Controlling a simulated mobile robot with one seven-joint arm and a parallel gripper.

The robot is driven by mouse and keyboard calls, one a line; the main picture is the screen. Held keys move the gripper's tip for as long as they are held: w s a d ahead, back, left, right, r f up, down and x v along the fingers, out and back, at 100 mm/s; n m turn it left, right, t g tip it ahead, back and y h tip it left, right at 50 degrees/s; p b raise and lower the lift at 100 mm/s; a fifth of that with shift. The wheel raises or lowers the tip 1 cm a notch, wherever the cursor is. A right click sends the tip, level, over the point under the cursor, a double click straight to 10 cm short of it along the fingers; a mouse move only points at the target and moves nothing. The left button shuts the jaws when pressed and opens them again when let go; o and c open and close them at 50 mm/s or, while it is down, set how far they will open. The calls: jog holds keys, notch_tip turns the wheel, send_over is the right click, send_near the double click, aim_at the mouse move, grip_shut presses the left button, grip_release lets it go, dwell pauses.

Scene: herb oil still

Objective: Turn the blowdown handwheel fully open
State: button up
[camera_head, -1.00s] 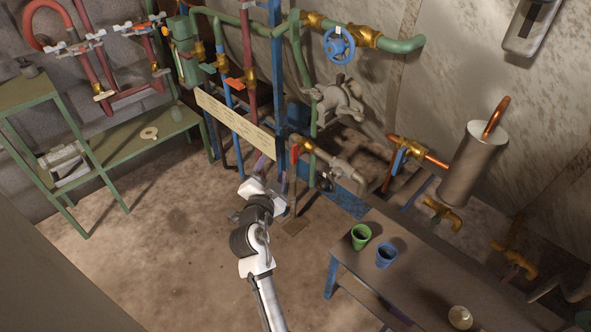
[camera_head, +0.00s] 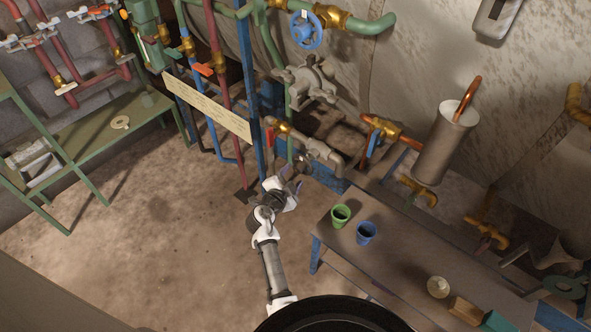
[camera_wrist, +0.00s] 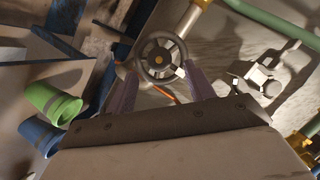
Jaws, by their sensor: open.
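In the head view my gripper (camera_head: 293,168) is low by the grey pipe fitting, and I cannot make out the dark wheel there. A blue handwheel (camera_head: 306,30) sits higher up on the green pipe. I can read no label naming either wheel.
A bench (camera_head: 405,255) on the right holds a green cup (camera_head: 341,215) and a blue cup (camera_head: 366,233). A red-handled valve pipe (camera_head: 308,143) and a blue post (camera_head: 251,110) stand close to my gripper.

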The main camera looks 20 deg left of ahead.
aim_at(297, 170)
jog(key=shift+x, duration=1.7)
jog(key=c, duration=1)
jog(key=shift+o, duration=0.2)
